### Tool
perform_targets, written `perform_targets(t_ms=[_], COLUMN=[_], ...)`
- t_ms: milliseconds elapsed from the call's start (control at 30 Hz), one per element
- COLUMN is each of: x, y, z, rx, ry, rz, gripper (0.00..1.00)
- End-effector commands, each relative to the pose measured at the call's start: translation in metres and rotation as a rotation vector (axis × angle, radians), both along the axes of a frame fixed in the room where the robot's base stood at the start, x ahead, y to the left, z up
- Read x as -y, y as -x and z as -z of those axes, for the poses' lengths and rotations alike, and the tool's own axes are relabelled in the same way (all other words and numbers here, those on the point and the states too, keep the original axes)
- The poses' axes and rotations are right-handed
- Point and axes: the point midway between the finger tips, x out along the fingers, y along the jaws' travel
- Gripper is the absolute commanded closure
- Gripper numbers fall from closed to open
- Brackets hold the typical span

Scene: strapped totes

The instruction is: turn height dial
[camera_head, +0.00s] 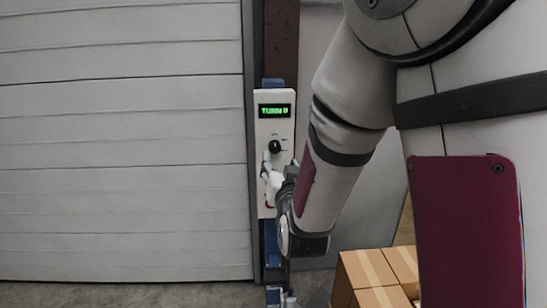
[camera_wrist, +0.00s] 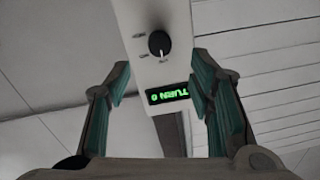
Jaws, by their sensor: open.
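The height dial is a round black knob (camera_wrist: 159,42) on a white panel (camera_wrist: 140,18). In the wrist view its white pointer line faces the green display (camera_wrist: 168,93), which appears upside down and seems to read "TURN 0". Small marks surround the knob. My gripper (camera_wrist: 162,72) is open and empty, with one finger on each side of the panel in that view. In the head view the dial (camera_head: 275,146) sits below the display (camera_head: 274,111), and my gripper (camera_head: 268,162) is just below the dial. Whether a finger touches the panel cannot be told.
The panel is mounted on a blue and dark post (camera_head: 272,244). A ribbed grey shutter (camera_head: 125,150) fills the left. Cardboard boxes (camera_head: 368,270) stand at lower right. Concrete floor (camera_head: 120,293) shows along the bottom left.

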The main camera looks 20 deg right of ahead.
Motion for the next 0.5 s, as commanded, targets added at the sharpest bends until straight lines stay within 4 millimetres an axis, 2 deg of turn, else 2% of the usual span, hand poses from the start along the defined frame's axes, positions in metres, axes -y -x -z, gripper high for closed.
perform_targets(t_ms=[33, 500], x=[0.001, 0.003], y=[-0.008, -0.026], z=[0.002, 0.002], rx=[0.004, 0.003], ry=[0.0, 0.0], rz=[0.001, 0.003], gripper=[0.52, 0.52])
